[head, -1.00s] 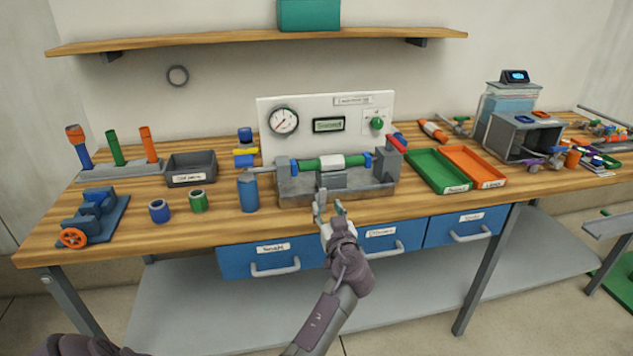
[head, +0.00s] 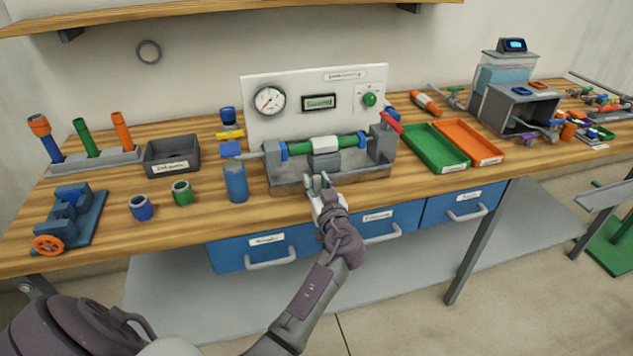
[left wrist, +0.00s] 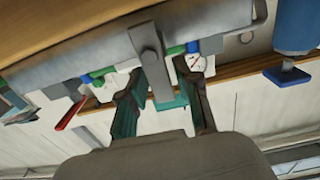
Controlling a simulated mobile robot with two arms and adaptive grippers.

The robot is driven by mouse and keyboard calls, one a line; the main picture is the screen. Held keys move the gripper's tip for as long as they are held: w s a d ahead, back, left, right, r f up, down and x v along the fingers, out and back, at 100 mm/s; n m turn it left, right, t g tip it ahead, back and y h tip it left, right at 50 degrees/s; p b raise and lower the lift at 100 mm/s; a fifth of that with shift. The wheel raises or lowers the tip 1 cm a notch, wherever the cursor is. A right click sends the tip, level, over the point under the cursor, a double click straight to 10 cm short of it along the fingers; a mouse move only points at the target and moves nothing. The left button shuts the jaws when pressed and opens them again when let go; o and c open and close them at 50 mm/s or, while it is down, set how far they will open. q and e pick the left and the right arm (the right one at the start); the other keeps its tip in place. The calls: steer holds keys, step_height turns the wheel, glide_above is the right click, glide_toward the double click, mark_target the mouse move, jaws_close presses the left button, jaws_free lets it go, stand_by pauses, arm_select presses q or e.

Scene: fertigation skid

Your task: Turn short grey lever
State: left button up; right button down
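The short grey lever (left wrist: 153,68) shows in the left wrist view. It hangs from a round pivot on the front of the grey skid trough (left wrist: 95,62) and lies between my left gripper's two fingers. My left gripper (left wrist: 162,103) is open, with a gap on each side of the lever; I cannot tell whether either finger touches it. In the head view my left gripper (head: 318,183) is at the front edge of the skid (head: 360,178), below the green pipe (head: 326,144). The lever is hard to make out there. My right gripper is not in view.
A blue cylinder (head: 236,183) stands just left of the skid. A red-handled lever (head: 391,122) is at its right end. A panel with a gauge (head: 269,101) rises behind. Green (head: 437,148) and orange (head: 470,142) trays lie right. Blue drawers (head: 262,252) sit below the tabletop.

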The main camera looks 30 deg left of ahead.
arm_select(q)
jaws_close()
